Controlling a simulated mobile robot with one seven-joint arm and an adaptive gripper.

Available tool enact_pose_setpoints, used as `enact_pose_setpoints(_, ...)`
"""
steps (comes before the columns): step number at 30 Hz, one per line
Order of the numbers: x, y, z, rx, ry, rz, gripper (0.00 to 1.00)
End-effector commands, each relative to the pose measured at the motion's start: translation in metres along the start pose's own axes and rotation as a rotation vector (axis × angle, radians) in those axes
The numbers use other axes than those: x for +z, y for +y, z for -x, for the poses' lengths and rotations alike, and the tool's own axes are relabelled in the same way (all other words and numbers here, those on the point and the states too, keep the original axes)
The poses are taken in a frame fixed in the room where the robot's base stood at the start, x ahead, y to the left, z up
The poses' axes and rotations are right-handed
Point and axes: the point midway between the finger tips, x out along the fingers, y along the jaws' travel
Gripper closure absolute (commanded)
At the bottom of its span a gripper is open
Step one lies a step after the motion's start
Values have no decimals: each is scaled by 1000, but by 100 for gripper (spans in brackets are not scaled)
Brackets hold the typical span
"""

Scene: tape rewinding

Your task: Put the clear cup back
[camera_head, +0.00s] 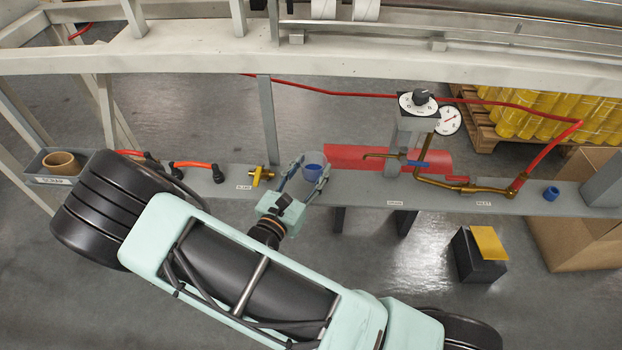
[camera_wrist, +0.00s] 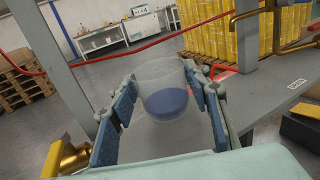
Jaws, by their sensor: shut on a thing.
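The clear cup (camera_head: 313,160) is see-through with blue at its bottom. My gripper (camera_head: 308,172) is shut on it, with one finger on each side. In the wrist view the cup (camera_wrist: 165,90) is upright between the two fingertips of my gripper (camera_wrist: 164,92). I cannot tell whether the cup's base touches the shelf.
A yellow-handled brass valve (camera_head: 262,176) is left of my gripper. A small blue cup (camera_head: 551,193) stands at the shelf's right. A brown ring (camera_head: 62,163) sits in a tray at far left.

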Motion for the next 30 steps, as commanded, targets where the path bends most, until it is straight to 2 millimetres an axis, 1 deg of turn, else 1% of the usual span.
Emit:
enact_pose_setpoints(2,-13,1,-5,-1,-1,2,84)
enact_pose_setpoints(3,-20,1,-4,0,-1,2,84)
enact_pose_setpoints(6,-34,1,-4,1,-1,1,84)
enact_pose_setpoints(8,-37,1,-4,1,-1,0,84)
enact_pose_setpoints(14,-35,1,-4,0,-1,0,84)
enact_pose_setpoints(19,-40,1,-4,0,0,0,84)
enact_pose_setpoints(20,-39,1,-4,0,0,0,54)
enact_pose_setpoints(21,-39,1,-4,0,0,0,50)
enact_pose_setpoints(24,-39,1,-4,0,0,0,39)
enact_pose_setpoints(30,-38,1,-4,0,0,0,39)
